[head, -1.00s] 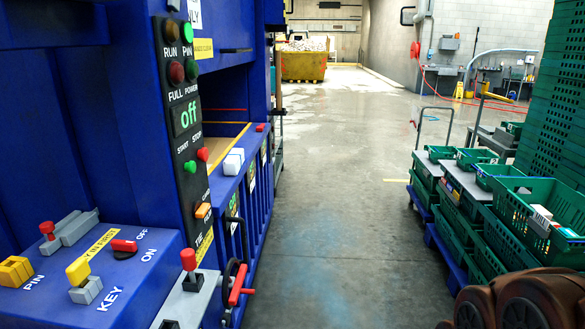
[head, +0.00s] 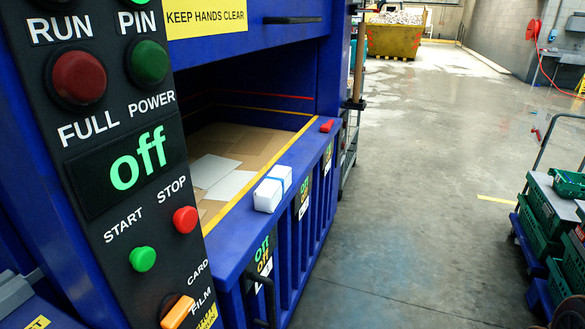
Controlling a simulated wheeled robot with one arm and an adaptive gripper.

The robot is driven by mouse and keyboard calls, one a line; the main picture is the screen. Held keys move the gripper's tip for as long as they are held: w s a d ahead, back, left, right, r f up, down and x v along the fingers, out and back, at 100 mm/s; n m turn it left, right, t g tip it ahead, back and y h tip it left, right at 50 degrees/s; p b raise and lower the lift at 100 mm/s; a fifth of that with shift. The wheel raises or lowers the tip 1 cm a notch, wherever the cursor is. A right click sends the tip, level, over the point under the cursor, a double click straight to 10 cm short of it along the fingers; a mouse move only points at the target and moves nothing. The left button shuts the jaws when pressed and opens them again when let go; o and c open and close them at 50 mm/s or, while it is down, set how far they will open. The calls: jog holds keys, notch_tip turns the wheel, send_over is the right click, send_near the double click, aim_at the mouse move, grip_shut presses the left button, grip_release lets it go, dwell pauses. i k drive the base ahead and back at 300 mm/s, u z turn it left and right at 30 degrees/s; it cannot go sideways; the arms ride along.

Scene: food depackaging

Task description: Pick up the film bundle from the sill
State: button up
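The film bundle (head: 266,197) is a small white block with a blue band. It lies on the blue sill (head: 228,258) of the baler, at the front edge of the open chamber. Its top and front side show, and nothing covers it. My gripper is not in view, so its state cannot be seen.
A red item (head: 327,126) sits farther along the sill. Flat cardboard (head: 240,145) lies inside the chamber. The control panel (head: 125,170) stands close at left. Green crates (head: 545,225) on a trolley stand at right. The floor (head: 425,190) between is clear.

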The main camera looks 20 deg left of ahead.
aim_at(267, 196)
jog(key=i, duration=2.5)
jog(key=u, duration=4.2)
